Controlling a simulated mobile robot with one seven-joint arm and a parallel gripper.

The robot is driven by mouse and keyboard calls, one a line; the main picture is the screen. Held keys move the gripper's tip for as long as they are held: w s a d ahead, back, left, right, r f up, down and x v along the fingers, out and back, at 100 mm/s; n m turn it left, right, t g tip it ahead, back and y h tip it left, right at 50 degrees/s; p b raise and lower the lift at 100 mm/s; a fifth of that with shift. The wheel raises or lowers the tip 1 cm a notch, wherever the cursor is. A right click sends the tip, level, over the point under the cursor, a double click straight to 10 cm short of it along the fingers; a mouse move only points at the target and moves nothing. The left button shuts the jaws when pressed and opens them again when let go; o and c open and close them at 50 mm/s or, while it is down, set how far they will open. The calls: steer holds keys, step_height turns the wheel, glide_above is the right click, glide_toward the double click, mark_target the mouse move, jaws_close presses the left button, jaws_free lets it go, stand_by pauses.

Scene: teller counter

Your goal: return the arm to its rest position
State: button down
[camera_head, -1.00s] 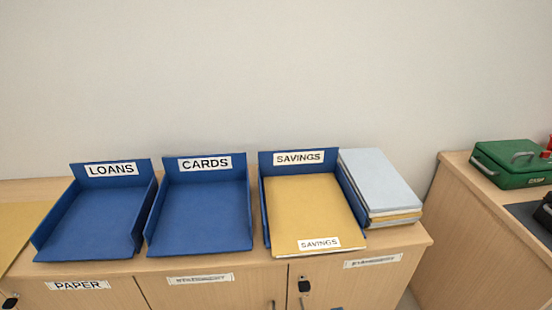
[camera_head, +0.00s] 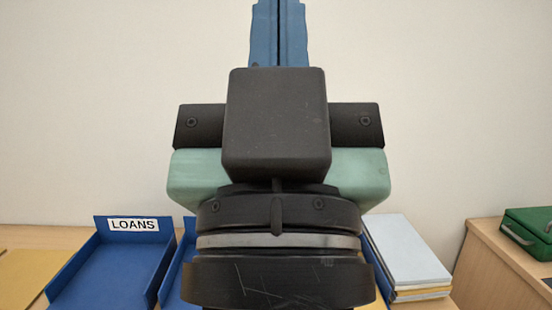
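My gripper (camera_head: 279,30) stands upright in the middle of the head view, close to the camera. Its two blue fingers point up and lie side by side with only a thin dark seam between them. They look shut, and I see nothing held between them. The very tips reach the top edge of the picture. My dark wrist and pale green gripper body cover the middle of the counter.
The blue LOANS tray (camera_head: 112,265) is empty on the counter at left. The cards and savings trays are mostly hidden behind my arm. A stack of folders (camera_head: 408,250) lies right of my wrist. A green box (camera_head: 527,234) sits on the right-hand cabinet (camera_head: 500,275).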

step_height(320, 180, up, 17)
steer(key=p, duration=1.6)
steer(key=shift+p, duration=0.4)
steer(key=shift+a+f, duration=0.15)
